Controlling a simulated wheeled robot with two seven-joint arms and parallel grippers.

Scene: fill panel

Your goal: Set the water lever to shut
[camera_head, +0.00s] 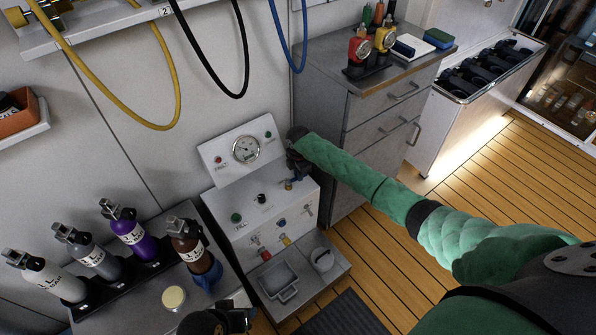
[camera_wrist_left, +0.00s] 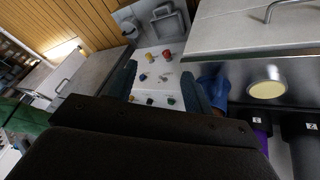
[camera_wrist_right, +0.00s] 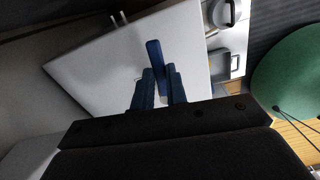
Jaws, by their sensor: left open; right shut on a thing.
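The white fill panel (camera_head: 262,205) stands in the middle of the head view, with a gauge on its sloped upper face and knobs and valves below. My right gripper (camera_head: 296,168) is at its upper right corner. In the right wrist view a blue lever (camera_wrist_right: 154,54) sticks up between the fingers of my right gripper (camera_wrist_right: 160,85), which are shut on it. The lever's label and base are hidden. My left gripper (camera_head: 246,319) is low in the head view, right of the bottles. In the left wrist view it is open and empty (camera_wrist_left: 160,95), facing the panel's valves.
A rack of several labelled bottles (camera_head: 130,232) stands left of the panel. A grey tray (camera_head: 280,283) sits on the ledge below it. A grey drawer cabinet (camera_head: 375,110) is close on the right. Yellow, black and blue hoses (camera_head: 236,60) hang above. Wooden floor (camera_head: 500,190) is clear at right.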

